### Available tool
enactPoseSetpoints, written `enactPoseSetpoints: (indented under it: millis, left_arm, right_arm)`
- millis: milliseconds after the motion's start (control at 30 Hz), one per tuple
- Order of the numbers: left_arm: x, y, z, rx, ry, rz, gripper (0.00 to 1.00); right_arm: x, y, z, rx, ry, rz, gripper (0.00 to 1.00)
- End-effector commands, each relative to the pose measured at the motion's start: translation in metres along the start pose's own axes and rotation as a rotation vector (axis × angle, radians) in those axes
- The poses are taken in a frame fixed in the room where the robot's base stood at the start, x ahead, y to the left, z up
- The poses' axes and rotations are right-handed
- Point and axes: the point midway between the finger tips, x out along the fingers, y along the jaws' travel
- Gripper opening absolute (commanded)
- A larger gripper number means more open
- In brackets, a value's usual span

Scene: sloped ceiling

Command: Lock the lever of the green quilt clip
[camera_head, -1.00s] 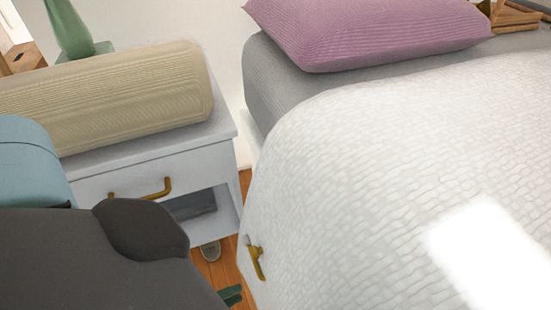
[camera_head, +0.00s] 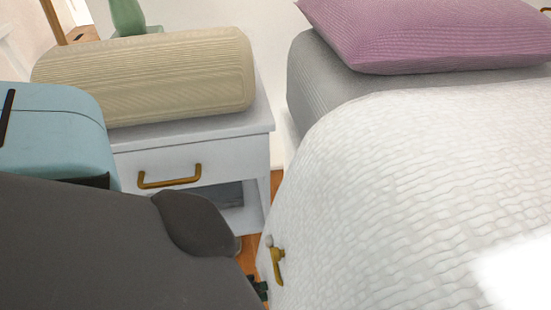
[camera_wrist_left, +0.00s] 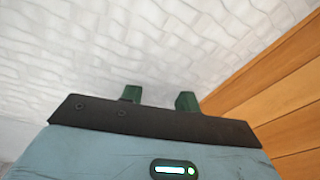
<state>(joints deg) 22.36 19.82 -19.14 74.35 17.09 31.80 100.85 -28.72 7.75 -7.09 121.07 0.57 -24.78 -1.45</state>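One small clip with a lever (camera_head: 277,262) sits on the side of the white quilt (camera_head: 420,190) in the head view. It looks brass or mustard rather than clearly green, and its lever hangs downward. My left gripper's dark green fingertips (camera_head: 259,290) show just below and left of the clip, partly hidden behind my dark arm. In the left wrist view the two green fingers (camera_wrist_left: 159,97) stand apart with nothing between them. The quilt's side fills the space beyond them, and the clip does not show there. My right gripper is out of view.
A white nightstand (camera_head: 142,163) with a brass handle stands left of the bed, carrying a beige bolster (camera_head: 150,75). A narrow gap with wooden floor (camera_wrist_left: 275,85) lies between nightstand and bed. A purple pillow (camera_head: 430,35) lies at the bed's head.

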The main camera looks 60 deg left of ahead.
Motion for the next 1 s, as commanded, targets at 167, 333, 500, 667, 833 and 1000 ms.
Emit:
enactPoseSetpoints:
  millis: [167, 333, 500, 667, 833, 1000]
  left_arm:
    - [0.0024, -0.0001, 0.0001, 0.000, 0.000, -0.001, 0.31]
    - [0.0022, 0.0000, 0.0001, 0.000, 0.000, 0.000, 0.25]
    - [0.0022, 0.0000, 0.0002, 0.000, 0.000, 0.000, 0.03]
    - [0.0021, -0.0001, 0.0002, 0.000, 0.000, -0.001, 0.00]
    - [0.0020, 0.0002, 0.0002, 0.003, 0.001, 0.000, 0.00]
    - [0.0009, 0.0052, 0.0009, 0.073, 0.016, 0.015, 0.00]
  right_arm:
    - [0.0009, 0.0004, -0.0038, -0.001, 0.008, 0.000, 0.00]
    - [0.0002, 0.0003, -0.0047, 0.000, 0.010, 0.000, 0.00]
    - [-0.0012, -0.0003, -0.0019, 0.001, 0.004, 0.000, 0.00]
    - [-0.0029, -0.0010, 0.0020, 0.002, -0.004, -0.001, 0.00]
    - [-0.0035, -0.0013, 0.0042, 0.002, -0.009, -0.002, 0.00]
    - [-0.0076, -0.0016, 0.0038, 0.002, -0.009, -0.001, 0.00]
